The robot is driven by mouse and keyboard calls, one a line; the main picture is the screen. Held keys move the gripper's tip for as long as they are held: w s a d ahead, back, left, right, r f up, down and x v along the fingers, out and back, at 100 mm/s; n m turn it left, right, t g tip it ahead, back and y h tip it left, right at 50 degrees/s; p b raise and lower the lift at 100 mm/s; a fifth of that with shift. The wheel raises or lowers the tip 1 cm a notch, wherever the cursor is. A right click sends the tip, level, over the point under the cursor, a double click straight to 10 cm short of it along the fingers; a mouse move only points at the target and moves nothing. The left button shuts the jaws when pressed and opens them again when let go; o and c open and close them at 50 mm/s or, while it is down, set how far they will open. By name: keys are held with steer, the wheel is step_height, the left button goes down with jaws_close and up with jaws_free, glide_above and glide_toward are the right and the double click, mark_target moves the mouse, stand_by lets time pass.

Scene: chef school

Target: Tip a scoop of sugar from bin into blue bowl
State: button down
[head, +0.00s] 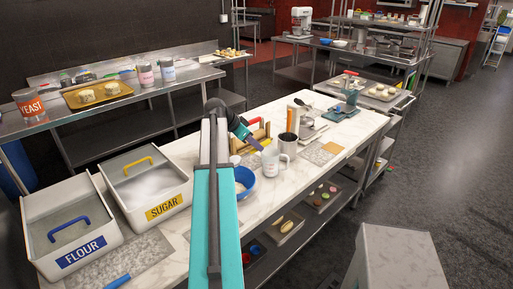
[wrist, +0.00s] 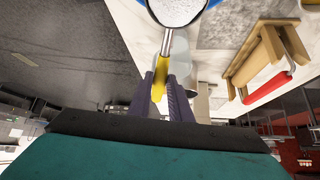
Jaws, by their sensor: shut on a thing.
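My gripper (wrist: 163,80) is shut on the yellow handle of a scoop (wrist: 162,72). The scoop's round head holds white sugar (wrist: 178,8) and looks level. Blue rim parts of the blue bowl (wrist: 214,3) show behind the scoop head in the wrist view. In the head view the blue bowl (head: 245,178) stands on the counter, partly hidden by my arm, and my gripper (head: 254,142) is beyond it. I cannot make out the scoop there. The sugar bin (head: 166,208), with a yellow handle and white sugar inside, stands at the left.
The flour bin (head: 82,252) stands left of the sugar bin. A wooden rack (wrist: 268,55) is nearby. Bare marble (head: 345,135) shows farther right.

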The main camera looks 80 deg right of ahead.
steer(key=shift+w+a+r+g+h+b, duration=0.25)
steer(key=shift+w+a+g+h+b, duration=0.15)
steer(key=shift+g+h+b, duration=0.25)
steer(key=shift+w+a+r+g+h+b, duration=0.25)
steer(key=shift+w+a+g+h+b, duration=0.1)
steer(key=shift+g+h+b, duration=0.25)
steer(key=shift+r, duration=0.2)
steer(key=shift+d, duration=0.1)
steer(key=shift+f+b, duration=0.15)
steer(key=shift+b, duration=0.35)
steer(key=shift+w+a+b, duration=0.15)
steer(key=shift+a+b, duration=0.05)
steer(key=shift+b, duration=0.15)
steer(key=shift+w+a+r+g+h+b, duration=0.4)
steer(key=shift+w+a+g+h+b, duration=0.55)
steer(key=shift+b, duration=2.05)
steer(key=shift+w+a+r+g+h+b, duration=0.5)
steer(key=shift+g+h+b, duration=0.55)
steer(key=shift+b, duration=1.95)
steer(key=shift+w, duration=0.1)
